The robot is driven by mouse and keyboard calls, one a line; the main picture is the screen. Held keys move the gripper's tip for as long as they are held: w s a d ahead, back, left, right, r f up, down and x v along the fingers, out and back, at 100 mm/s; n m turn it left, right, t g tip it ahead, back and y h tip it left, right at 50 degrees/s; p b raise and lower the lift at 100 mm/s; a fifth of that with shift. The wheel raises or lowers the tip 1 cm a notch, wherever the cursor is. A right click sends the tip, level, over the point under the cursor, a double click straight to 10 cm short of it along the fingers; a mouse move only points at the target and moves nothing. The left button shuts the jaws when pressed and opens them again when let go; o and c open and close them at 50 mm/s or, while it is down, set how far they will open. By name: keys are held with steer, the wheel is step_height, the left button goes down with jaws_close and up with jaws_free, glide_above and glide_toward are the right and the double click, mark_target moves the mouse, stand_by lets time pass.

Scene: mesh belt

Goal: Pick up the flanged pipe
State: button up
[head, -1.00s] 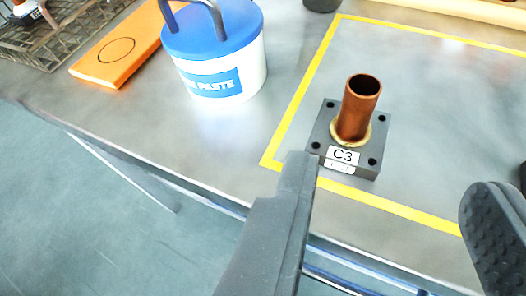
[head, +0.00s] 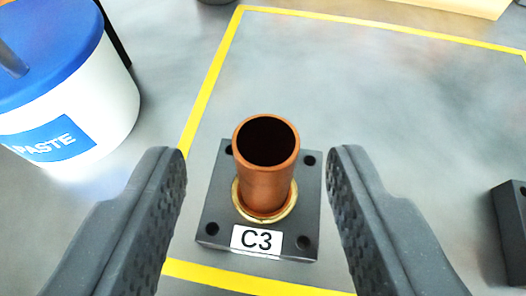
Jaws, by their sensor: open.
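The flanged pipe (head: 266,185) is a copper tube standing upright in a brass ring on a dark square plate (head: 214,212). The plate has corner holes and a white label reading C3 (head: 257,240). It stands inside a yellow-outlined area on the grey table. My gripper (head: 257,165) is open and empty, with one dark ridged finger to the left of the pipe and one to the right. Both fingers look clear of the pipe and plate. I cannot tell the exact height of the fingertips over the plate.
A white tub (head: 110,110) with a blue lid and a PASTE label stands close to the left finger. A dark block (head: 512,228) sits at the right edge. The table (head: 390,95) behind the pipe is clear inside the yellow line (head: 212,75). A pale wooden piece (head: 465,6) lies at the top right.

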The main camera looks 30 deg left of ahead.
mark_target(263, 136)
steer(key=shift+x, duration=2.65)
steer(key=shift+d+f, duration=0.15)
steer(key=shift+d, duration=0.05)
steer(key=shift+c, duration=0.4)
jaws_close()
